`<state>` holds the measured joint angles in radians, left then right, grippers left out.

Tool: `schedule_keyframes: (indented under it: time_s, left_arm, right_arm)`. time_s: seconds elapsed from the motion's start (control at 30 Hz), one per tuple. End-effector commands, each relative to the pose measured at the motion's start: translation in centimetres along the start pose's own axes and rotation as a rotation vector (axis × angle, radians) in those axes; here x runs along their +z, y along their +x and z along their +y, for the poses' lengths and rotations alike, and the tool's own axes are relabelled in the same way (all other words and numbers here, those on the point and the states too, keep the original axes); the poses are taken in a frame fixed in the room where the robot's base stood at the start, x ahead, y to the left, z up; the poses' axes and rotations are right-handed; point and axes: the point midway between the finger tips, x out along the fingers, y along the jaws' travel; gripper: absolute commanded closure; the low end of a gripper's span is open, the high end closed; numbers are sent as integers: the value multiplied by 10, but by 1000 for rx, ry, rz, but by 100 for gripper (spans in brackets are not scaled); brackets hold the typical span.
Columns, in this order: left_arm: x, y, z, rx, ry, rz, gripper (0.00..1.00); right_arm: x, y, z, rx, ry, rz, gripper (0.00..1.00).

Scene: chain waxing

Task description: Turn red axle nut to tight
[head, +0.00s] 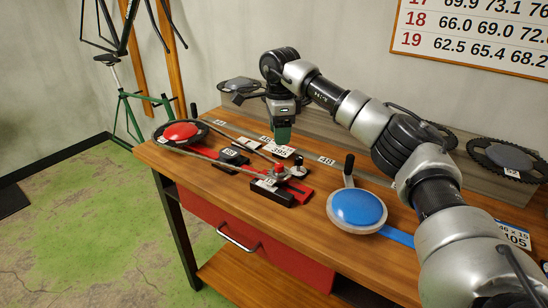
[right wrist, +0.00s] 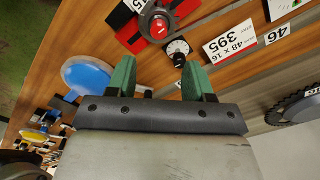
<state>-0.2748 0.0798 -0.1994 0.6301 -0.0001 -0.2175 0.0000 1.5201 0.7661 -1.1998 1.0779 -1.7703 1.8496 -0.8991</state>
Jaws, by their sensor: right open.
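A small red knob-like part (head: 280,168) stands on the red and black fixture (head: 272,193) near the table's front edge; it may be the red axle nut, but it is too small to be sure. In the right wrist view a red block (right wrist: 131,32) carries a grey round part with a red centre (right wrist: 158,27), with a white dial (right wrist: 178,47) beside it. My right gripper (head: 283,137) points down behind the fixture, apart from it. Its green fingers (right wrist: 158,65) are open with nothing between them. My left gripper is out of view.
A chainring with a red disc (head: 180,131) lies at the table's left, and a blue disc with a crank (head: 357,207) lies right of the fixture. White number cards (head: 278,151) lie near the gripper. Chainrings (head: 508,157) rest on the grey ledge behind.

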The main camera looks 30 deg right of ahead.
Motion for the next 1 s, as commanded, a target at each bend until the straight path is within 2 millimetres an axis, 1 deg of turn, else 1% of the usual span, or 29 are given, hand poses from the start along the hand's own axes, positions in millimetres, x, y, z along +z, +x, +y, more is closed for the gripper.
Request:
schedule_keyframes:
  time_s: [0.03,0.1,0.2,0.23,0.3,0.37,0.5,0.6,0.73,0.9,0.97,1.0]
  left_arm:
    - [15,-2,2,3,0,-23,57]
    - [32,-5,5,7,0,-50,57]
    - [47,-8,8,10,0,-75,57]
    - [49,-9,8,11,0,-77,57]
    - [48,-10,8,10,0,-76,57]
    - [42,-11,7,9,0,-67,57]
    - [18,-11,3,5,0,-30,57]
    - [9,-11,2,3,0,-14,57]
    - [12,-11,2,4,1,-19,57]
    - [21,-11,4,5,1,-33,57]
    - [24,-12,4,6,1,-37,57]
    - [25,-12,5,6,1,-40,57]
  right_arm:
    - [0,9,1,3,-1,2,48]
    - [0,22,1,4,-1,1,48]
    - [0,43,1,4,-1,1,48]
    - [0,48,1,5,-1,1,48]
    - [0,61,1,4,-1,1,48]
    - [0,70,1,2,-1,0,48]
    - [1,86,1,1,-1,-2,48]
    - [1,92,1,0,-1,-3,48]
    - [1,94,1,0,-1,-3,48]
    - [2,94,1,0,-1,-3,48]
    - [2,94,1,0,-1,-4,57]
    - [2,94,1,0,-1,-4,64]
